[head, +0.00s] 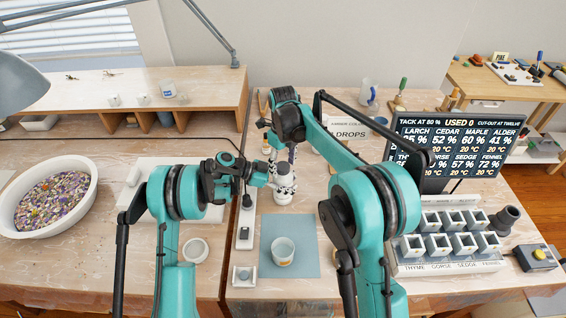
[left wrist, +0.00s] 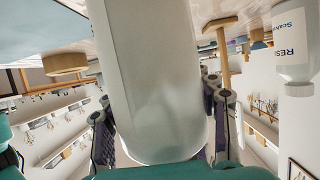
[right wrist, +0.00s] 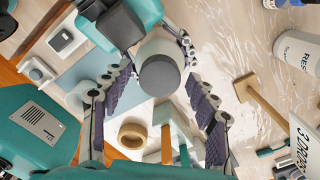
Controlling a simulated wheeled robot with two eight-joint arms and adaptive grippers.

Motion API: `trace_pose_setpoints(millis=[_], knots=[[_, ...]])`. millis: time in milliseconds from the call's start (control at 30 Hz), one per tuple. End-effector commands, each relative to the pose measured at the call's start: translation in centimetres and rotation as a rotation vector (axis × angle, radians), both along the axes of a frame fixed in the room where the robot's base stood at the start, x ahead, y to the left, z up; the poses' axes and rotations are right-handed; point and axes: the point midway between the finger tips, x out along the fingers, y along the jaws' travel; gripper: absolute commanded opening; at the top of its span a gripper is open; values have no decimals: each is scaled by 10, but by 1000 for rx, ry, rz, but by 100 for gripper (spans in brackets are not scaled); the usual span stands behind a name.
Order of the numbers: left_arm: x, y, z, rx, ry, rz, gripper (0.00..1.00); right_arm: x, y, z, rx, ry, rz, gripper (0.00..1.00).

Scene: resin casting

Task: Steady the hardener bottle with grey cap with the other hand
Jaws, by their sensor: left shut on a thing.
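The hardener bottle is white with a grey cap (right wrist: 160,76); its pale body (left wrist: 155,80) fills the middle of the left wrist view. In the head view it stands behind the blue-grey mat (head: 308,262), partly hidden by my grippers. My left gripper (head: 268,178) is shut on the bottle's body from the left. My right gripper (right wrist: 157,80) comes from above and behind; its fingers are spread on either side of the cap, with gaps visible. Whether the bottle's base touches the table is hidden.
A clear cup (head: 283,252) stands on the mat. A resin bottle (right wrist: 298,52), a wooden mallet-like tool (right wrist: 262,100) and a tape-like ring (right wrist: 132,135) are close by. Moulds (head: 440,243) and a screen (head: 455,145) stand right; a white bowl (head: 20,220) is far left.

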Motion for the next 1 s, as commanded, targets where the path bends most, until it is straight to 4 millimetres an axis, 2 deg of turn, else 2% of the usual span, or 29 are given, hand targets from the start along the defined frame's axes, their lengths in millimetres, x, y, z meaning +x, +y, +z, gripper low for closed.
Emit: trace_pose_setpoints(millis=[33, 200, 367, 467, 1000], knots=[[0, 0, 0, 1, 0, 0, 0, 0, 0, 0, 0, 0, 0, 46], [0, 0, 0, 1, 0, 0, 0, 0, 0, 0, 0, 0, 0, 5], [0, 0, 0, 1, 0, 0, 0, 0, 0, 0, 0, 0, 32, 5], [0, 0, 0, 1, 0, 0, 0, 0, 0, 0, 0, 0, 163, 5], [0, 0, 0, 1, 0, 0, 0, 0, 0, 1, -1, -1, 1492, 5]])
